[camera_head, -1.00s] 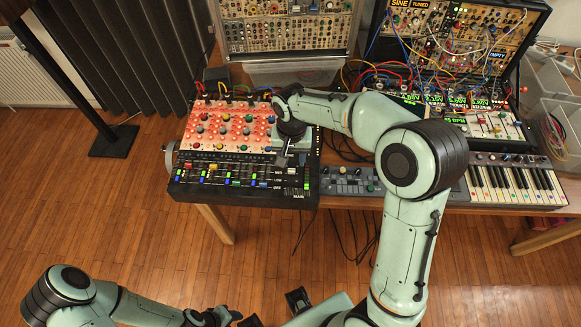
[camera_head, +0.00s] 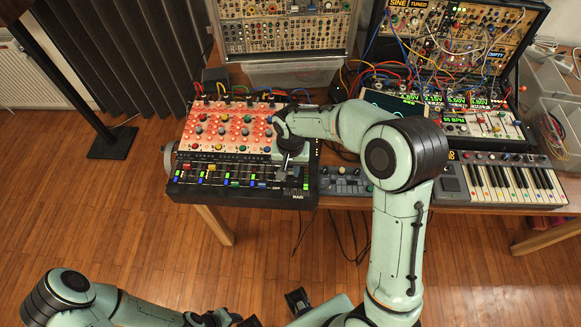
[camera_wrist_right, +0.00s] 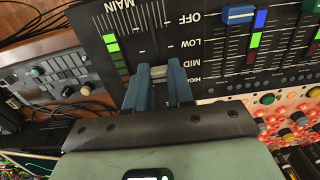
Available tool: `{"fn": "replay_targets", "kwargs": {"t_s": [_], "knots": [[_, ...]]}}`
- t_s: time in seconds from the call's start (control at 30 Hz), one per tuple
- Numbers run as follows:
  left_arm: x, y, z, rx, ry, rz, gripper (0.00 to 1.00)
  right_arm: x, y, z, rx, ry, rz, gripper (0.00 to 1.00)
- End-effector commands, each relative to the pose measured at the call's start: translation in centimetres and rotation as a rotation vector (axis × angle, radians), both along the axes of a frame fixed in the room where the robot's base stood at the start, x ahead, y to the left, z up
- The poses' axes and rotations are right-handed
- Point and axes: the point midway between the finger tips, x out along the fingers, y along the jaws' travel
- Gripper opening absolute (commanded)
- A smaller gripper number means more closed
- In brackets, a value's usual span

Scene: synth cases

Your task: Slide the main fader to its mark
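The black mixer (camera_head: 190,190) stands at the table's front edge, with its MAIN label near the front right corner. In the right wrist view, the pale main fader cap (camera_wrist_right: 158,72) is level with the MID label. Its slot runs up toward OFF. My right gripper (camera_wrist_right: 159,72) has its two blue-grey fingers on either side of the cap, with no clear gap showing. In the head view, my right gripper (camera_head: 288,174) is over the mixer's right part and hides the cap. My left gripper (camera_head: 222,317) is low at the bottom edge, its fingers unclear.
A red-lit knob panel (camera_head: 215,130) lies just behind the faders. Other fader caps, such as a blue one (camera_wrist_right: 238,14), are beside the main slot. A small grey controller (camera_head: 345,183) and a keyboard (camera_head: 515,182) lie to the right.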

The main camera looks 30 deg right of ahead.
Motion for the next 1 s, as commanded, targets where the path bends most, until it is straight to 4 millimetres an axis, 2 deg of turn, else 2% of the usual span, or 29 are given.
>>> {"fn": "replay_targets", "kwargs": {"t_s": [0.07,0.23,0.4,0.7,0.73,0.8,1.0], "knots": [[-0.1,0.0,-0.2,0.000,0.001,0.000,0.43,-0.2,0.1,0.0,0.000,0.000,0.001,0.00],[-0.9,0.0,-2.1,0.000,0.010,0.000,0.43,-2.7,1.7,-0.3,0.002,-0.001,0.005,0.00],[-1.3,0.0,-2.9,0.000,0.015,0.000,0.43,-4.5,2.8,-0.1,0.001,-0.001,0.003,0.00],[-1.2,0.0,-2.8,0.000,0.013,0.000,0.43,-4.8,3.0,0.0,0.002,0.005,0.001,0.00],[-1.2,0.0,-2.8,0.000,0.013,0.000,0.43,-4.8,3.0,0.0,0.002,0.005,0.001,0.32],[-1.2,0.0,-2.8,0.000,0.013,0.000,0.43,-4.7,2.9,0.0,0.002,0.005,0.001,0.49],[-1.2,0.0,-2.8,0.000,0.013,0.000,0.43,-4.7,2.9,0.0,0.000,0.002,0.001,0.49]]}}
